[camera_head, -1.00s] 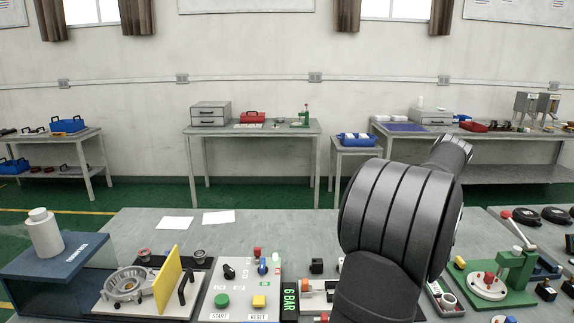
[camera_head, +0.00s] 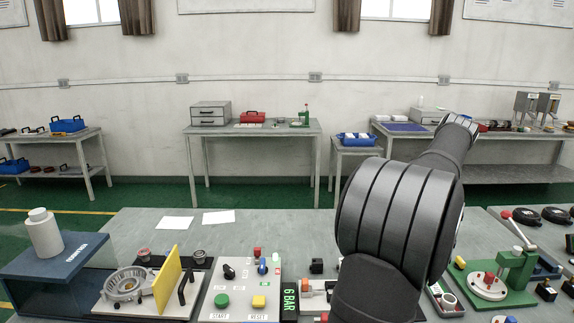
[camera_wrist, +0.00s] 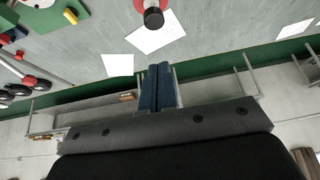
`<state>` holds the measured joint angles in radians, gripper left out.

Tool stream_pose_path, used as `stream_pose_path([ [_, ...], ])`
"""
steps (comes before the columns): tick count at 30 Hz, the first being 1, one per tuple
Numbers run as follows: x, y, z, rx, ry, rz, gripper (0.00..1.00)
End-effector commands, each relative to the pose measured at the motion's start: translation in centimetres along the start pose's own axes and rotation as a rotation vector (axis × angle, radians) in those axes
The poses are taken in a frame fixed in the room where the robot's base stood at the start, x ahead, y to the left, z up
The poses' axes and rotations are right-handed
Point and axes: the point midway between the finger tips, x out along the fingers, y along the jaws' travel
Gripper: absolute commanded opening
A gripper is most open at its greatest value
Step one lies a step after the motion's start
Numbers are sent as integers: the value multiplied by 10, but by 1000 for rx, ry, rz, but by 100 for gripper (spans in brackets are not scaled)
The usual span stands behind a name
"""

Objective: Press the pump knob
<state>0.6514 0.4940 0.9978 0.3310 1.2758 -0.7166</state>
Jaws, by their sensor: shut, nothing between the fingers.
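My gripper (camera_wrist: 162,86) shows in the wrist view with its two dark blue fingers together and nothing between them. In the head view my dark arm covers the right middle, and I cannot make out the fingers there. I cannot tell for sure which part is the pump knob. The control panel (camera_head: 240,291) carries a black knob (camera_head: 229,271), a blue-topped knob (camera_head: 262,267), a green START button (camera_head: 222,300) and a yellow RESET button (camera_head: 259,301). A red and black round part (camera_wrist: 153,14) shows at the wrist view's top edge, apart from the fingertips.
A yellow plate (camera_head: 165,277) stands beside a metal housing (camera_head: 125,285) at left. A white bottle (camera_head: 44,236) stands on a blue box. A green press (camera_head: 516,268) stands at right. The bench behind the panel is mostly clear, with two white sheets (camera_head: 218,217).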

Motion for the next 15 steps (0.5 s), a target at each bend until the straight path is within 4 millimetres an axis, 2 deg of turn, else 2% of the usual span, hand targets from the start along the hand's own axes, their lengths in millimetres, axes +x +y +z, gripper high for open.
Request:
stream_pose_path([
  [15, 4, 0, 2, -6, 43, -5, 0],
])
